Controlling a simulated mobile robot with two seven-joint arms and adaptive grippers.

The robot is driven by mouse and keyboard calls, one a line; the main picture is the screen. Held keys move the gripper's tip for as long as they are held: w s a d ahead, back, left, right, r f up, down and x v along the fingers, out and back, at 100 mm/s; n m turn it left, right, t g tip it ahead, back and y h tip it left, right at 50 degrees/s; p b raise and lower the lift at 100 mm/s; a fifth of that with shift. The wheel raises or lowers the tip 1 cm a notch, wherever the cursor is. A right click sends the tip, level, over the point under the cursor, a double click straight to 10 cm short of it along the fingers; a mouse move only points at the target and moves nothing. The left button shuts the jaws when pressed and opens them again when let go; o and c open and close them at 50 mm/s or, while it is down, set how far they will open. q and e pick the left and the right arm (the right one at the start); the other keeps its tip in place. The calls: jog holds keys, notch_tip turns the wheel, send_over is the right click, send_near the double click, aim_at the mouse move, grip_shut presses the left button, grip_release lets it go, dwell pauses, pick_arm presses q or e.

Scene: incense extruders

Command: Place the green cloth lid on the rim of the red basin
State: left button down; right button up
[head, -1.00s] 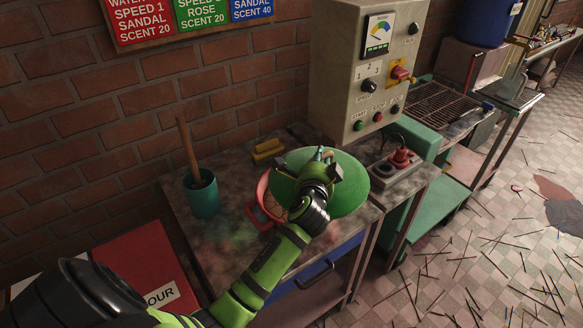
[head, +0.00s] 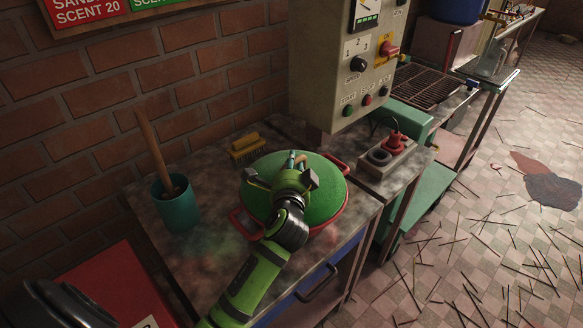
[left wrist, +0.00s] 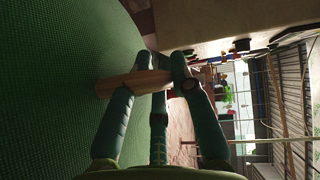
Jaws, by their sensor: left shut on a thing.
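The round green cloth lid (head: 325,195) covers the top of the red basin on the worktable. The red basin (head: 240,224) shows only as a handle at the lower left, a strip of rim on the right and a handle at the upper right. The lid looks roughly centred over it; whether it touches the rim all round cannot be told. My left gripper (head: 292,163) is above the lid, shut on its wooden handle. In the left wrist view the fingers close around the handle (left wrist: 125,86), with the lid's woven surface (left wrist: 55,95) beside them. My right gripper is not in view.
A teal cup (head: 176,208) with a wooden-handled tool stands left of the basin. A yellow brush (head: 247,148) lies behind it. A red-knobbed device (head: 393,148) sits to the right, below the control box (head: 345,70). The table's front edge is close to the basin.

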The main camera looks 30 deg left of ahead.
pick_arm(q)
jog(key=shift+s+d+r, duration=0.1)
jog(key=shift+s+d, duration=0.1)
jog(key=shift+d, duration=0.05)
jog(key=c, duration=1.2)
grip_release()
jog(key=shift+o, duration=0.5)
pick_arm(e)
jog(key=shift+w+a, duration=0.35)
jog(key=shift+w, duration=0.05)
pick_arm(q)
jog(key=shift+r, duration=0.2)
jog(key=b+v, duration=0.1)
jog(key=v, duration=0.9)
jog(key=shift+s+d+f, duration=0.1)
jog(key=shift+s+f, duration=0.05)
jog(key=shift+s, duration=0.15)
jog(key=shift+s+d+b, duration=0.25)
jog(key=shift+s+b, duration=0.05)
jog(key=shift+s, duration=0.35)
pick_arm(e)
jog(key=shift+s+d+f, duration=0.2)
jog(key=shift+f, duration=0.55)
